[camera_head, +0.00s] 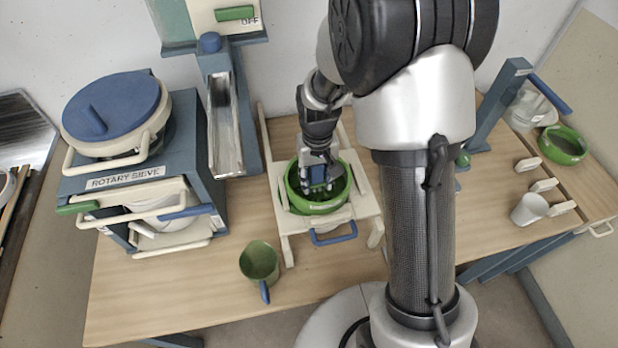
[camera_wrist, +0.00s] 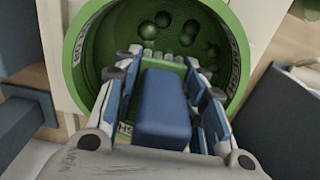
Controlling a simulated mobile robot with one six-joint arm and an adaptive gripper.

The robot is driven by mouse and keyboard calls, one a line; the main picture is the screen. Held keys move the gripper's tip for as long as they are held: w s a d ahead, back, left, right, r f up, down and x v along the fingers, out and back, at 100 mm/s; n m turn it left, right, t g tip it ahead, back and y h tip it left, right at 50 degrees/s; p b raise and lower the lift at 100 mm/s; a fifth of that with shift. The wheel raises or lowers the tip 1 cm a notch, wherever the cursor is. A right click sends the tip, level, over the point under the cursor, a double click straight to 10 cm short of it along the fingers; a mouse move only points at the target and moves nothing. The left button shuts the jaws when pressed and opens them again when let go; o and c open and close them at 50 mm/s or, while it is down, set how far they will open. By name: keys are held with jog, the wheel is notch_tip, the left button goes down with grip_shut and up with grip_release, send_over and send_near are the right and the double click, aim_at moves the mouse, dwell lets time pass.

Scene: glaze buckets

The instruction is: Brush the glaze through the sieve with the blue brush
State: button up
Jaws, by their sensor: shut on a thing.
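A green sieve (camera_head: 346,191) sits in the cream frame (camera_head: 357,212) on the table, below my arm. Its round green wall (camera_wrist: 72,50) fills the top of the wrist view, with several dark green round lumps (camera_wrist: 187,32) on its floor. My gripper (camera_head: 318,180) is shut on the blue brush (camera_wrist: 162,105), whose block lies between the fingers. The brush's pale bristles (camera_wrist: 160,56) point into the sieve. Whether they touch the mesh I cannot tell. What lies under the sieve is hidden.
A green jug (camera_head: 259,260) with a blue handle stands left of the frame. The rotary sieve machine (camera_head: 150,180) is at the left, with a metal chute (camera_head: 223,125) behind. A green bowl (camera_head: 562,145) and white cup (camera_head: 529,209) are at the right. The front table middle is clear.

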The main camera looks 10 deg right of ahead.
aim_at(324, 165)
jog(key=shift+d, duration=0.65)
notch_tip(324, 165, up, 9)
jog(key=p, duration=0.7)
jog(key=shift+r, duration=0.1)
jog(key=f+b, duration=0.1)
jog(key=b, duration=0.1)
jog(key=s+f+b, duration=0.1)
jog(key=f+b, duration=0.1)
jog(key=shift+s, duration=0.2)
jog(key=shift+s+f+b, duration=0.15)
jog(key=shift+s+b, duration=0.05)
jog(key=shift+b, duration=0.1)
